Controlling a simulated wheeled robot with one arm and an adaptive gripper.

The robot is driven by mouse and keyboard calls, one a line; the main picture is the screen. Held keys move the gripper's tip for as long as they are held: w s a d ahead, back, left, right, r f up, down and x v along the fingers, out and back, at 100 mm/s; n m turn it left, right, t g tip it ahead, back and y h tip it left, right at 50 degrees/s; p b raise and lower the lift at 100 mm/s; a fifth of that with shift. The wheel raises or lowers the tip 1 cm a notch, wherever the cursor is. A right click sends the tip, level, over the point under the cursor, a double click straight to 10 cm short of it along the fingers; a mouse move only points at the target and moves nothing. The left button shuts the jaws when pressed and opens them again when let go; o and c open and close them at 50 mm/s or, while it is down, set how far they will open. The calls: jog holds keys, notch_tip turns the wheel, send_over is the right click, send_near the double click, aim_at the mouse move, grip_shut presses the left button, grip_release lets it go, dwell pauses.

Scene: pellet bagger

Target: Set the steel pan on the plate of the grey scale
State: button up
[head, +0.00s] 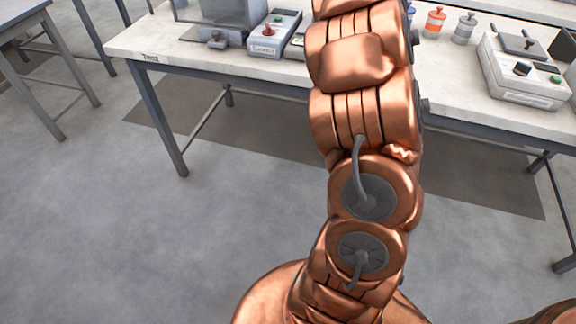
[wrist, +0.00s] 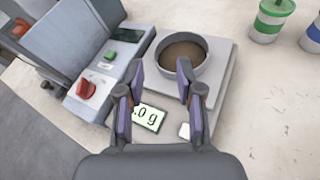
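The round steel pan (wrist: 181,70), with brown contents, appears in the wrist view over the light plate (wrist: 222,62) of the grey scale (wrist: 165,139). It looks upright and seems to rest on the plate, though its underside is hidden. The scale's lit display ends in ".0 g"; its left part is hidden by a finger. My gripper (wrist: 160,70) is open, with its purple-padded fingers apart near the pan's close side. The right fingertip overlaps the pan's rim in the picture; I cannot tell whether it touches. In the head view my arm hides the pan and most of the scale.
A control box with a red knob (wrist: 86,89) and a green button stands left of the scale. Jars with green (wrist: 268,20) and blue bands stand at the right. In the head view, another device (head: 520,84) sits on the bench's right. Bench right of the scale is clear.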

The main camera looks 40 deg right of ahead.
jog(key=s+a+r+m+g+h, duration=0.25)
jog(key=a+r+m, duration=0.2)
jog(key=m, duration=0.45)
jog(key=s+a+f+m+g+y, duration=0.2)
jog(key=s+a+f+m+g, duration=0.2)
jog(key=s+a, duration=0.8)
jog(key=s+a+f+m+g+y, duration=0.3)
jog(key=s+a+f+m, duration=0.5)
jog(key=s+a, duration=0.5)
jog(key=s+a+f+m+g+y, duration=0.3)
jog(key=s+a+f+m+g, duration=0.2)
jog(key=s+a, duration=0.7)
jog(key=a+f+m, duration=0.1)
jog(key=a+m, duration=0.1)
jog(key=a, duration=0.5)
jog(key=shift+s+a+f+m, duration=0.2)
jog(key=shift+s+m, duration=0.1)
jog(key=shift+m, duration=0.1)
jog(key=shift+g+y, duration=0.25)
notch_tip(320, 180, up, 12)
jog(key=p, duration=1.1)
jog(key=shift+w+f, duration=0.25)
jog(key=shift+w, duration=0.1)
